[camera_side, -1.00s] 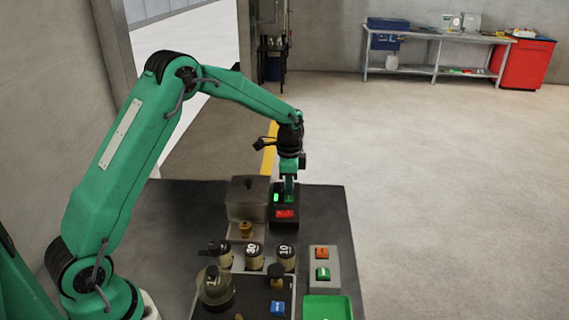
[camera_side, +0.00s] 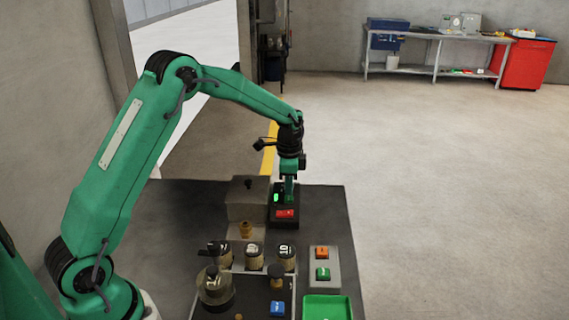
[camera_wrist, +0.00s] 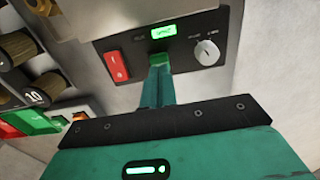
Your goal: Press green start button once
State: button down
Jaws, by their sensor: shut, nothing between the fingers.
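My gripper (camera_side: 289,197) points down at a dark control box (camera_side: 275,219) with a red switch (camera_side: 285,213) and a small green light. In the wrist view its shut, empty fingers (camera_wrist: 159,62) reach the panel just under a lit green display (camera_wrist: 163,32). The red switch (camera_wrist: 117,65) is left of the fingertips and a round knob (camera_wrist: 207,52) is right. The fingertips cover that part of the panel, so I cannot tell whether they touch it or hide a button. A separate green button (camera_side: 322,274) sits below an orange button (camera_side: 321,253) on a grey box, apart from my gripper.
Several numbered dark cylinders (camera_side: 285,258) stand in front of the control box. A blue button (camera_side: 277,309) and a green tray (camera_side: 327,308) are nearer the camera. A grey box (camera_side: 248,203) stands just left of the gripper. The floor to the right is clear.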

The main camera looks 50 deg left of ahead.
aim_at(289, 198)
jog(key=shift+f, duration=0.95)
dwell(0.8)
jog(key=shift+r, duration=0.1)
notch_tip(289, 198, up, 12)
dwell(1.9)
